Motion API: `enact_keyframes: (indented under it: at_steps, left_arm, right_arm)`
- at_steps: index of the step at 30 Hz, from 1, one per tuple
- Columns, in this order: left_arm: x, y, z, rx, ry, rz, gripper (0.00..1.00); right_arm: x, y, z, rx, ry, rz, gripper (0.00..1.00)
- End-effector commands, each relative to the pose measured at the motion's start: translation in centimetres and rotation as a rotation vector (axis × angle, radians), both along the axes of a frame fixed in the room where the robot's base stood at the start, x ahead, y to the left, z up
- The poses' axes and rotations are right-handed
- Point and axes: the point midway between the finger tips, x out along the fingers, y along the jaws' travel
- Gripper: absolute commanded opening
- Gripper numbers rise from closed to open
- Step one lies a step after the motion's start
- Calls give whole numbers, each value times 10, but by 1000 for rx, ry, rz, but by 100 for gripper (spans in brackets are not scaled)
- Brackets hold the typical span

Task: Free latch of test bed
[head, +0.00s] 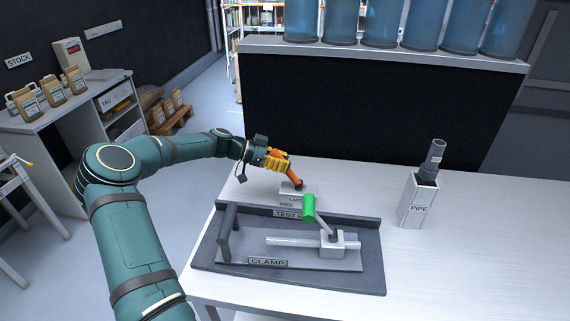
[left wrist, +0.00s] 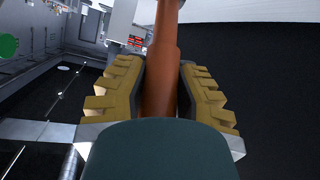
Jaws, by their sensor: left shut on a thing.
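The latch is a light block (head: 291,198) labelled "LATCH", standing behind the test bed on the white table. An orange handle (head: 296,181) rises from it, leaning toward my left gripper. My left gripper (head: 279,163), with yellow fingers, is shut on this handle. In the left wrist view the orange handle (left wrist: 163,72) runs between the two yellow finger pads. The test bed (head: 372,272) is a dark grey tray, its label partly hidden by the green-knobbed lever. Whether the latch is engaged cannot be told. My right gripper is not in view.
A clamp (head: 340,243) with a green-knobbed lever (head: 309,208) stands on the bed, close to the latch. A white holder (head: 418,203) marked "PIPE" holds a grey pipe (head: 433,157) at the right. The table's right front is clear.

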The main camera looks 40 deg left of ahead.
Motion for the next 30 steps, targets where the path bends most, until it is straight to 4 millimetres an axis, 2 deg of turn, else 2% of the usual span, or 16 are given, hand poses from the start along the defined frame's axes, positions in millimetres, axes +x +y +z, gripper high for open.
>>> enact_keyframes:
  at_steps: [11, 12, 14, 15, 25, 30]
  left_arm:
    - [-2, 0, -4, -3, 5, -1, 0]
    - [-2, 0, -4, -3, 5, -1, 36]
    - [-2, 0, -4, -3, 5, -1, 57]
    - [-2, 0, -4, -2, 5, -2, 60]
    - [-2, 2, -1, -3, 1, 0, 60]
    - [-14, 16, 6, -2, 1, 2, 60]
  right_arm:
    - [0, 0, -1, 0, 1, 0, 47]
    - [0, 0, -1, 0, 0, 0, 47]
    - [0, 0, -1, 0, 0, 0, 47]
    - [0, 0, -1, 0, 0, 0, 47]
    - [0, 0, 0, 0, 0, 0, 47]
    - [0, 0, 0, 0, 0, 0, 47]
